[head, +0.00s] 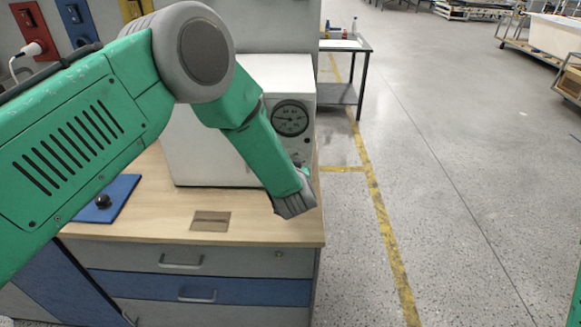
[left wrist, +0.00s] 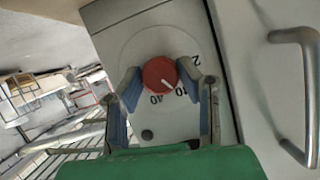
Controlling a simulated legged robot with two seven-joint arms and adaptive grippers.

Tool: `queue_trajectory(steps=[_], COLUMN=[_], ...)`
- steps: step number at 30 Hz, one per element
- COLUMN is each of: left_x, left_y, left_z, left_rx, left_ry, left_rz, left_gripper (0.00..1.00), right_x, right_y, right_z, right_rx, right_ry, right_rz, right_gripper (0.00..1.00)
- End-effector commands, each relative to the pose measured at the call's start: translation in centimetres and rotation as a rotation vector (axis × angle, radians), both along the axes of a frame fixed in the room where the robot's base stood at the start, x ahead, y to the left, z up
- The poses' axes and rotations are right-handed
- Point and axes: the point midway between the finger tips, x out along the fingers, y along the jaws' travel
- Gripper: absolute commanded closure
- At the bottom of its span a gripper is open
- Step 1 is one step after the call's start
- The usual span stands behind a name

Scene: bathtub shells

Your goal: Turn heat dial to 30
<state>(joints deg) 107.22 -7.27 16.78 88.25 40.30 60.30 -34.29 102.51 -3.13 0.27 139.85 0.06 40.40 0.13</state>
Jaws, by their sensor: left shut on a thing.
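The red heat dial (left wrist: 157,72) sits on a pale round scale with printed numbers in the left wrist view. Its white mark points to the lower right, toward the 30; the 40 is below it. I cannot tell whether the mark lines up exactly. My left gripper (left wrist: 160,80) has its fingers on both sides of the dial and is shut on it. In the head view my left gripper (head: 294,203) is at the lower front of the white oven-like box (head: 288,72), and the dial is hidden there. My right gripper is out of view.
A round black gauge (head: 290,118) is on the box front above my gripper. The box stands on a wooden-topped cabinet (head: 150,222) with a blue plate (head: 110,196). A bar handle (left wrist: 300,95) stands out right of the dial.

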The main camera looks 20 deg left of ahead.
Motion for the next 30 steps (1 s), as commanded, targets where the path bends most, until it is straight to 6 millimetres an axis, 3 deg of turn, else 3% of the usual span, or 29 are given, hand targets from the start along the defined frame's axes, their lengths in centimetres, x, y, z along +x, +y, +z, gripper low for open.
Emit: queue_trajectory(steps=[3, 4, 5, 17, 30], left_x=[0.0, 0.0, 0.0, -0.4, -7.7], left_y=[-0.1, -0.1, -0.1, -0.3, -3.0], left_z=[0.0, 0.0, 0.0, 0.2, 3.3], left_rx=[-0.001, -0.001, -0.001, -0.002, 0.001], left_ry=[0.000, -0.001, -0.001, 0.000, 0.001], left_rz=[-0.003, -0.003, -0.003, -0.002, -0.006], left_gripper=[0.98, 0.59, 0.49, 0.49, 0.49], right_x=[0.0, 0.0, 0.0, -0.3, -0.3], right_y=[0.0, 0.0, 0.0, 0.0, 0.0], right_z=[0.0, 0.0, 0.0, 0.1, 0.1], right_rx=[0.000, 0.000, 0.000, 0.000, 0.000], right_ry=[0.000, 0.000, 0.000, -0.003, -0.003], right_rz=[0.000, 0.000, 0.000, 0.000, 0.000], right_gripper=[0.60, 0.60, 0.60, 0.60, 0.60])
